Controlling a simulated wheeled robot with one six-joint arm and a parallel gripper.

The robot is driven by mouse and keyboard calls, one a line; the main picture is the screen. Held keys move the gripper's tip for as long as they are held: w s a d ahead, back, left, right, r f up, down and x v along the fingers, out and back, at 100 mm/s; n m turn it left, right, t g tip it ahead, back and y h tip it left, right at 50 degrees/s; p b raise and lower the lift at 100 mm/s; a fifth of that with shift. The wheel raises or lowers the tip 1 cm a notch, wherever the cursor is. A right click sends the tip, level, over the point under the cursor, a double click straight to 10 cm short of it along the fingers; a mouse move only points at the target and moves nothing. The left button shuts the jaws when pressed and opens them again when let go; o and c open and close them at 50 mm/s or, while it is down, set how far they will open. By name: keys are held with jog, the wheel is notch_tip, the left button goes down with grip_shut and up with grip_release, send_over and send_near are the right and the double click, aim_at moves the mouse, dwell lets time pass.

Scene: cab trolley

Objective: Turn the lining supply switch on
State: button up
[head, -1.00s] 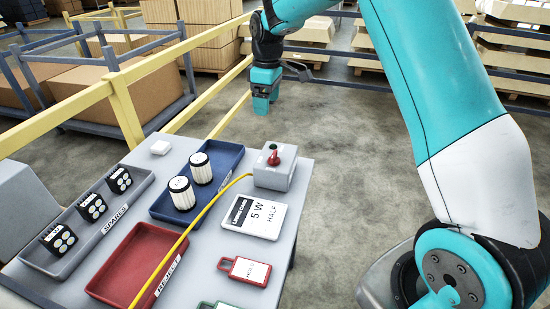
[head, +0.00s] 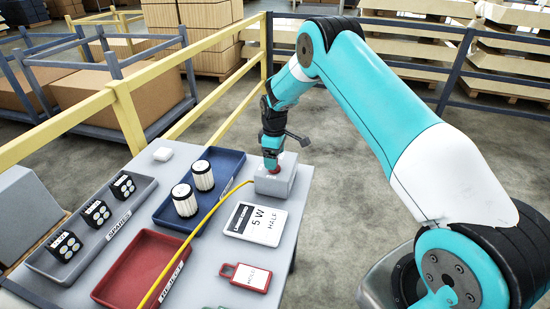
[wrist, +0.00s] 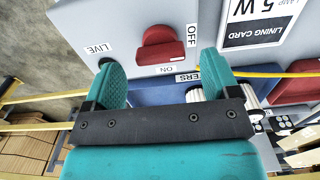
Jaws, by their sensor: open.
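The lining supply switch is a red knob (wrist: 163,48) on a grey box (head: 276,184) at the table's far right corner. In the wrist view the OFF label (wrist: 191,36) is to the right of the knob and the ON label (wrist: 166,69) is below it. The knob's long bar lies roughly across the picture, its right end towards OFF. My gripper (wrist: 161,64) is open and empty, its fingers apart on either side of the knob. In the head view my gripper (head: 272,160) is just above the box and mostly hides the knob.
A LIVE label (wrist: 98,48) sits beside a dark round lamp. A yellow cable (head: 203,220) runs from the box. The lining card (head: 257,222), a blue tray (head: 158,212) with two white cylinders, and a red tray (head: 110,293) lie near. A yellow rail stands behind.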

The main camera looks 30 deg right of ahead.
jog(key=shift+f, duration=1.25)
jog(key=c, duration=0.9)
jog(key=shift+d, duration=0.1)
